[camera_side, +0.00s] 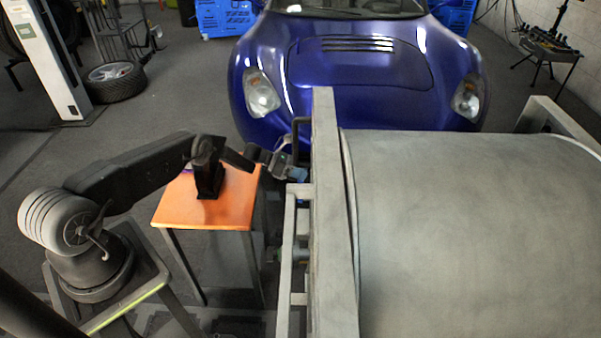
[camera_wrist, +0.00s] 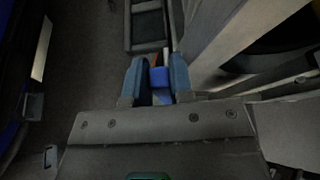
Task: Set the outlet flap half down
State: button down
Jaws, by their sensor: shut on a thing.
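My gripper (camera_wrist: 156,84) shows in the wrist view with its two blue-grey fingers on either side of a small bright blue handle (camera_wrist: 159,76). It is shut on this handle. In the side view my gripper (camera_side: 298,174) is at the left face of the big grey dynamometer frame (camera_side: 326,150), where a little blue shows at its tip. The outlet flap itself cannot be made out, so its angle cannot be told. A thin orange and pale piece shows just beyond the handle in the wrist view.
The large grey drum (camera_side: 470,230) fills the right of the side view. An orange-topped table (camera_side: 205,210) stands under my arm, with a black object (camera_side: 208,178) over it. A dark bent bar (camera_side: 296,135) rises close behind my gripper. A blue car (camera_side: 350,75) stands behind.

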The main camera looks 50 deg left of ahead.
jog(key=c, duration=1)
grip_release()
jog(key=v, duration=0.7)
jog(key=shift+s+a, duration=0.15)
jog(key=shift+a, duration=0.05)
jog(key=shift+r, duration=0.15)
